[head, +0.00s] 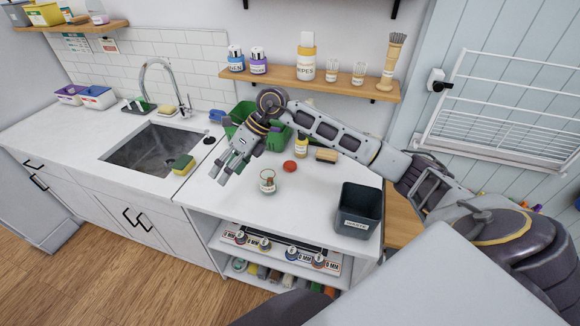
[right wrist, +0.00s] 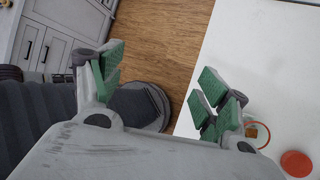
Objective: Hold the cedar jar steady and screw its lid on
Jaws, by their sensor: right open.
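A small clear glass jar (head: 267,182) with a pale label stands upright and open on the white counter, near its front edge. Its label is too small to read. A red-orange round lid (head: 289,166) lies on the counter behind and to the right of the jar. My right gripper (head: 229,172) is open and empty above the counter, left of the jar and apart from it. In the right wrist view its green-padded fingers (right wrist: 162,88) are spread wide. The jar (right wrist: 262,134) shows there partly behind the right finger, with the lid (right wrist: 297,163) beyond. My left gripper is not in view.
A dark grey bin (head: 358,210) stands at the counter's right end. The sink (head: 150,150) is left. Counter (head: 310,205) between jar and bin is clear.

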